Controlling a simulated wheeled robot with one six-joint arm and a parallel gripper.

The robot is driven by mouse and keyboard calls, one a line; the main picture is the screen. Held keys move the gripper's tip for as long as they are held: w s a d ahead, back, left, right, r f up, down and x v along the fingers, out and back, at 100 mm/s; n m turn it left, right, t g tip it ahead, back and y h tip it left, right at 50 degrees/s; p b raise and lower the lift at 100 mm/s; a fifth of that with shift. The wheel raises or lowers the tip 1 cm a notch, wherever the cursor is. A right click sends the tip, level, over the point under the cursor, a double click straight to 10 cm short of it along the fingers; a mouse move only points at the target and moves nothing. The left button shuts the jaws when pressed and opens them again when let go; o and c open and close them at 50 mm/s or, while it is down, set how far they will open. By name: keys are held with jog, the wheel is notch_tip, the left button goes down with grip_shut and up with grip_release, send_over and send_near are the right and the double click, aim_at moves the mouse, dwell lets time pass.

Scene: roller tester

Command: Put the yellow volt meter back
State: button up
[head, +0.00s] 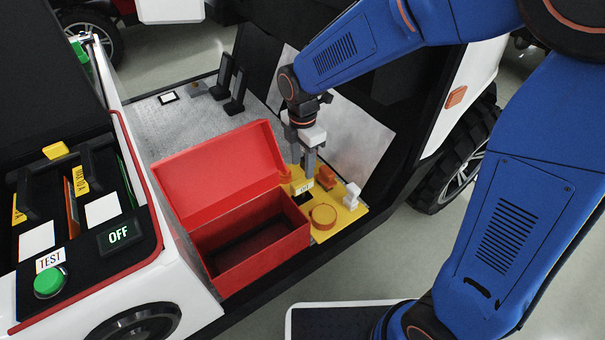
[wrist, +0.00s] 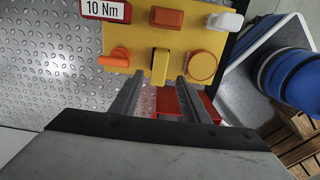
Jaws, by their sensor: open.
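The yellow volt meter (head: 304,187) sits on the yellow panel (head: 346,216), its small display facing up in the head view. In the wrist view it shows as a yellow block with dark ends (wrist: 160,66). My gripper (head: 303,172) is open and points down at the meter. In the wrist view my gripper's fingertips (wrist: 160,80) lie to either side of the meter's near end, with nothing clamped. I cannot tell whether the fingers touch it. The fingers hide part of the meter in the head view.
An open red box (head: 255,262) stands left of the panel. Orange parts (head: 326,178), a round orange knob (head: 323,215) and a white part (head: 352,194) surround the meter. A tester console (head: 85,250) with a green button and an OFF display is at left.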

jog(key=shift+r, duration=2)
